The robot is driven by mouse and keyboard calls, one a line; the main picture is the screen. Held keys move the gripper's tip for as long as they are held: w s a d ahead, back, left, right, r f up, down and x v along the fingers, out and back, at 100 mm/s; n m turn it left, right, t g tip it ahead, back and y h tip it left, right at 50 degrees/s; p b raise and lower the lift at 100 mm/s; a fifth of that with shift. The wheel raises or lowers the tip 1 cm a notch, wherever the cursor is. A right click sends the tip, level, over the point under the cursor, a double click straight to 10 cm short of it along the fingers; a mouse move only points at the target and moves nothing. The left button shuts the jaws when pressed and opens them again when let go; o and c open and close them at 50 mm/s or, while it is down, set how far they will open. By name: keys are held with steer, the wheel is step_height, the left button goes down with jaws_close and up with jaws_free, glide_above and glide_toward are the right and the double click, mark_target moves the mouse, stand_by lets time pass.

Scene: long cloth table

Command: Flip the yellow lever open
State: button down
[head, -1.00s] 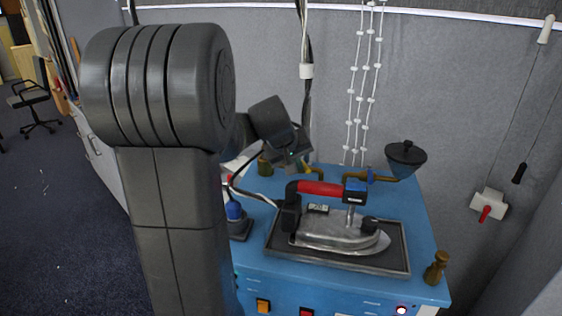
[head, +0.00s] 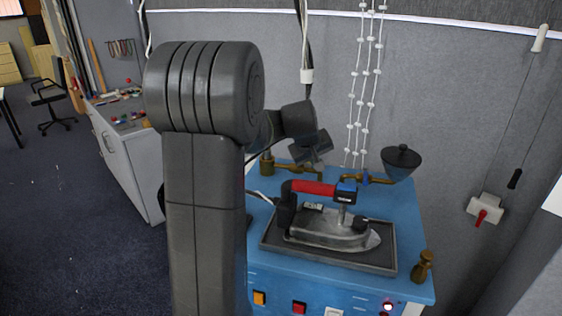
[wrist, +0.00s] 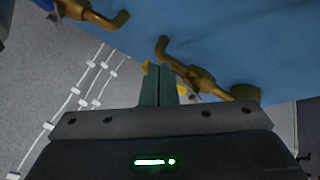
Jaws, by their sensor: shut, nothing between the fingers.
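The yellow lever shows in the wrist view as a small yellow patch (wrist: 182,90) just right of my fingers and another bit at their left edge; its middle is hidden behind them. It sits by a brass tap (wrist: 200,82) with a bent spout. My gripper (wrist: 157,70) is shut and empty, its green fingers in front of the lever; I cannot tell whether they touch it. In the head view my gripper (head: 319,160) is over the back of the blue bench (head: 425,215), above the left brass tap (head: 267,164). The lever is not distinguishable there.
An iron with a red handle (head: 313,188) rests on a dark tray (head: 385,266) in front of my gripper. A second brass tap with a blue lever (head: 366,178) and a dark funnel (head: 401,162) stand to the right. White cords (head: 362,90) hang along the wall.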

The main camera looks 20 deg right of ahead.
steer(key=shift+w+a, duration=0.4)
steer(key=shift+w, duration=0.35)
